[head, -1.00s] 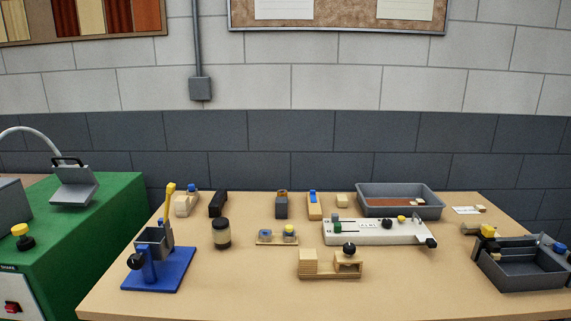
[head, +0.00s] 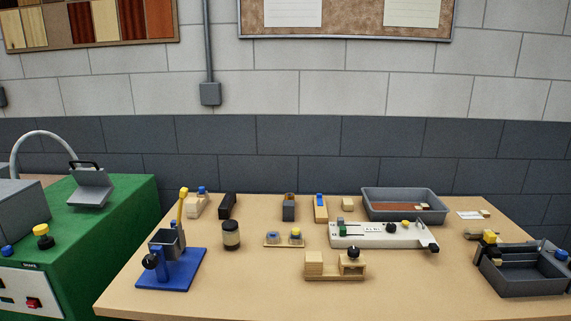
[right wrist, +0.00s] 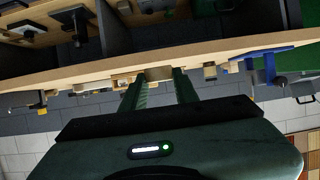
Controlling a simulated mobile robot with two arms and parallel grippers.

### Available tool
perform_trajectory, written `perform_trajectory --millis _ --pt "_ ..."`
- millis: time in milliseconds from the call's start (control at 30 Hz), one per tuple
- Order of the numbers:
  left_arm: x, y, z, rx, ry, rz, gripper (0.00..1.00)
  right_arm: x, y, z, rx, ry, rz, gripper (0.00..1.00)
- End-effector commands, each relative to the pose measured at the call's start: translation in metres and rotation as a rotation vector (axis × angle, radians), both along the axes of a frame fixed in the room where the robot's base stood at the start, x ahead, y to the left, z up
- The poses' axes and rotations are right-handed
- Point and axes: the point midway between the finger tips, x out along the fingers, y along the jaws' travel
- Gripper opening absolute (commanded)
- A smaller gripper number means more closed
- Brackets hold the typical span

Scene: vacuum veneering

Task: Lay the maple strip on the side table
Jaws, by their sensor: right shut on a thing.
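My right gripper (right wrist: 159,88) shows in the right wrist view, its two dark green fingers a little apart. A pale wooden piece (right wrist: 159,73) sits between the fingertips, and the gripper is shut on it. It looks like the maple strip, seen only as a short end. The edge of a wooden tabletop runs just behind it in that view. Neither gripper shows in the head view. I cannot pick out a separate side table in either view.
A wooden workbench (head: 225,292) holds a blue stand (head: 171,270), a jar (head: 231,235), a white fixture (head: 383,236), a grey tray (head: 405,206) and a dark open box (head: 523,270). A green machine (head: 120,215) stands left of the bench. The bench's front left is clear.

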Motion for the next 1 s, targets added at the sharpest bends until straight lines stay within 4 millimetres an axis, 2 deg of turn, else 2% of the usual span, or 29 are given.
perform_trajectory --millis 133,267,367,433,500,600,700,800,1000 --pt "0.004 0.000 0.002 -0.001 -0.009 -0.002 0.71 0.012 -0.013 0.007 -0.001 -0.005 -0.022 0.00" --pt "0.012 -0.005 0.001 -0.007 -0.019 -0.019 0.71 0.042 -0.050 0.024 0.001 -0.012 -0.077 0.00" --pt "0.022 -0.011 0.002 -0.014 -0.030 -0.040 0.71 0.072 -0.089 0.050 0.003 -0.017 -0.119 0.00" --pt "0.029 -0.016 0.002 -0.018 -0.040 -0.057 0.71 0.091 -0.117 0.076 0.005 -0.020 -0.131 0.00" --pt "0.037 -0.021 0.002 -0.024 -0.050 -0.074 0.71 0.104 -0.140 0.106 0.005 -0.022 -0.122 0.00" --pt "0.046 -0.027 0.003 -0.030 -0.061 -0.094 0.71 0.113 -0.161 0.144 0.005 -0.018 -0.080 0.00" --pt "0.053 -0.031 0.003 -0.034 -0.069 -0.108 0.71 0.115 -0.172 0.171 0.003 -0.013 -0.035 0.00" --pt "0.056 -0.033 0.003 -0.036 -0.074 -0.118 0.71 0.114 -0.177 0.188 0.002 -0.009 0.000 0.00" --pt "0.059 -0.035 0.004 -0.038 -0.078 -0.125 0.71 0.113 -0.180 0.199 0.000 -0.002 0.029 0.00"
